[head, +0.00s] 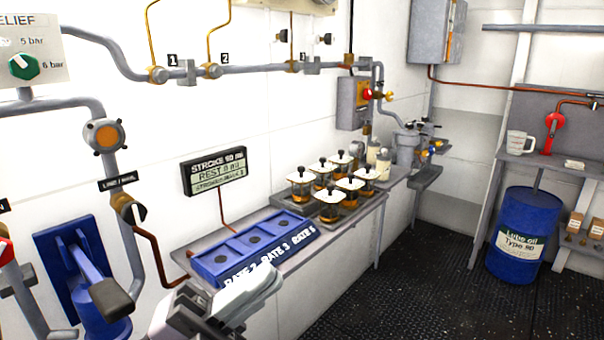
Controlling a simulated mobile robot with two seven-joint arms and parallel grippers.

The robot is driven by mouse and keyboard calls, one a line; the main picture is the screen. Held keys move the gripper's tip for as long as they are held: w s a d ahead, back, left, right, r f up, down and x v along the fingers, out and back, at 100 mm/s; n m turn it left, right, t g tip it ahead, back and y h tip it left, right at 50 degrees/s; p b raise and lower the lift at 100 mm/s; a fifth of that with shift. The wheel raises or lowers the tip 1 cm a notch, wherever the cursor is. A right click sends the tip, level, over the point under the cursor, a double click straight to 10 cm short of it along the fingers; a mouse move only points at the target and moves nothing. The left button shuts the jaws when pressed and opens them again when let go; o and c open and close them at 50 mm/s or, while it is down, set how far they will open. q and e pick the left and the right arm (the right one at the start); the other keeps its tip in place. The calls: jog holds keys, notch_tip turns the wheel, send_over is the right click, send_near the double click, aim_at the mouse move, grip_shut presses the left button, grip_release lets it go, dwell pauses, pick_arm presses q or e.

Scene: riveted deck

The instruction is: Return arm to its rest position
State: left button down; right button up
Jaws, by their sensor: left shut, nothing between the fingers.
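My left gripper (258,281) comes in at the bottom centre, in front of the blue tray (210,266) marked with RATE labels. It is shut, with nothing seen between its fingers. It overlaps the tray's front edge in the picture, and I cannot tell whether it touches the tray or the shelf. My right gripper is not in view.
Several lidded jars (330,204) stand behind the tray on the narrow wall shelf (330,235). A blue pump with a lever (85,275) is at left, under pipes and valves. A blue oil drum (528,215) stands at right. The dark deck (430,290) is clear.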

pick_arm(q)
jog(key=w+a+f+n+t+y, duration=0.2)
jog(key=a+f+n+t+y, duration=0.15)
jog(key=f+n+y, duration=0.35)
jog(key=w+a+f+n+t+y, duration=0.1)
jog(key=a+f+n+t+y, duration=0.3)
jog(key=f+n, duration=0.45)
jog(key=w+a+f+n+t+y, duration=0.2)
jog(key=f+n+t+y, duration=0.3)
jog(key=f+n+y, duration=0.25)
jog(key=s+a+f+n+g+y, duration=0.2)
jog(key=s+a+f+n+g, duration=0.1)
jog(key=s+f, duration=0.4)
jog(key=s+a+f+n+g+y, duration=0.2)
jog(key=s+a+f+n+g, duration=0.1)
jog(key=f, duration=0.9)
jog(key=s+n+g, duration=0.1)
jog(key=s+g, duration=0.1)
jog(key=s, duration=0.1)
jog(key=shift+s, duration=0.35)
